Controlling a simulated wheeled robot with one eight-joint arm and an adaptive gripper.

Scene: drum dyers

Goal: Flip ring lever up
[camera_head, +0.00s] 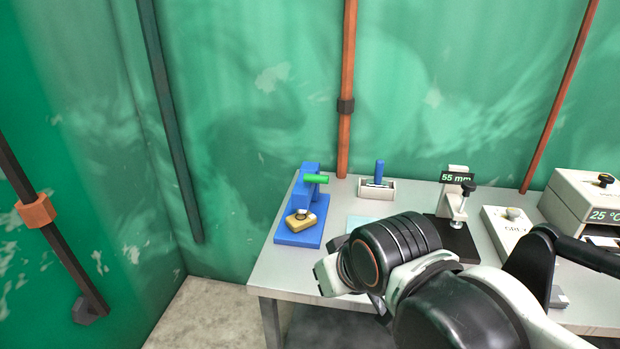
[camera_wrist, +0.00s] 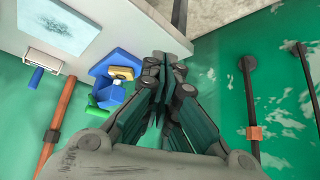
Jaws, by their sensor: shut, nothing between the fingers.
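A blue stand (camera_head: 290,238) with a green bar-shaped handle (camera_head: 317,179) at its top stands at the left end of the table. The handle lies about level and points right. A tan block (camera_head: 301,220) with a pale round top sits on the stand's base. The stand (camera_wrist: 106,68) and green handle (camera_wrist: 97,112) also show in the wrist view. No part is marked as the ring lever; the green handle is the lever-like part I see there. My gripper (camera_wrist: 168,66) is shut and empty, apart from the stand. In the head view my arm hides its fingers.
The table (camera_head: 270,265) also bears a holder with a blue handle (camera_head: 379,172), a pale blue sheet (camera_head: 358,222), a black-based gauge reading 55 mm (camera_head: 457,178) and white boxes (camera_head: 580,195) at the right. Pipes (camera_head: 347,60) run up the green wall behind. Bare floor (camera_head: 205,310) lies left.

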